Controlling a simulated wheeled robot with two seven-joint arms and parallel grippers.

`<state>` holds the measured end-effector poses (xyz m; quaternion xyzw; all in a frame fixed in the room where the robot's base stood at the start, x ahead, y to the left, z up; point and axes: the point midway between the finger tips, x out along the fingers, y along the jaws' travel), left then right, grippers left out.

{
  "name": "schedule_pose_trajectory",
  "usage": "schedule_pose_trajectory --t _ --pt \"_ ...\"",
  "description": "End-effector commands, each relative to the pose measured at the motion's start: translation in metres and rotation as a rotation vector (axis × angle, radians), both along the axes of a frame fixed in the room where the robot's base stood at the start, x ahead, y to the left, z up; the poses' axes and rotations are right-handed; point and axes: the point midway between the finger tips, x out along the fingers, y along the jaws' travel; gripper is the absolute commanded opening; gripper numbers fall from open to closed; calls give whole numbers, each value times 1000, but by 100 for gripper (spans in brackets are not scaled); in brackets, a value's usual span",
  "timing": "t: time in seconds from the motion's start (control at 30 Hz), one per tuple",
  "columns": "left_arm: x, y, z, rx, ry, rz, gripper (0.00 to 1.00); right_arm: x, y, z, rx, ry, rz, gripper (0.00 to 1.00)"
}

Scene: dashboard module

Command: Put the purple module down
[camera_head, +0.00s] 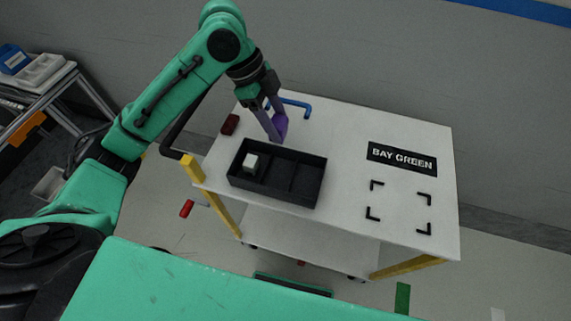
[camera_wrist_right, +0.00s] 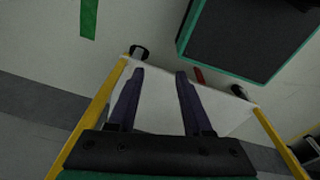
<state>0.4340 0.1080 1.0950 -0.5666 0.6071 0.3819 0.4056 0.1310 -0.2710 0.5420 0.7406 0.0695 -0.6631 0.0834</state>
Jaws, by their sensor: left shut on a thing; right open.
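The purple module (camera_head: 281,124) is held in my left gripper (camera_head: 274,128), partly hidden by its fingers. The gripper is shut on it near the back edge of the black tray (camera_head: 313,190); I cannot tell whether the module is above the table or touching it. The tray has compartments, and a pale block (camera_head: 251,162) sits in its left one. In the right wrist view my right gripper (camera_wrist_right: 160,73) is open with nothing between its fingers. It does not show in the head view.
The white table (camera_head: 345,225) also bears a dark red block (camera_head: 230,124), a blue handle (camera_head: 298,105), a BAY GREEN sign (camera_head: 402,159) and black corner marks (camera_head: 376,184) around a clear area. A shelf cart (camera_head: 50,85) stands at the far left.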

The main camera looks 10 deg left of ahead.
Motion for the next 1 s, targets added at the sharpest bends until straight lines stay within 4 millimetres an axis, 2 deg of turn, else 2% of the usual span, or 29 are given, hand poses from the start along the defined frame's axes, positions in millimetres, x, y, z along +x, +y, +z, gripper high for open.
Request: schedule_pose_trajectory --t 0.2,0.33,0.5,0.67,0.8,1.0 --pt "-2 0 -57 1 7 2 0 -27 13 5 17 41 -2 50" --pt "-2 1 -91 1 6 2 0 -26 18 10 24 40 -1 50" --pt "-2 1 -130 2 2 1 0 -15 16 16 22 23 0 50" --pt "-2 1 -153 1 3 2 0 -12 13 20 18 18 0 50" --pt "-2 0 -180 0 2 2 0 -13 11 24 16 19 -1 50" --pt "-1 1 -186 2 -2 1 0 -14 9 23 12 20 -2 50"
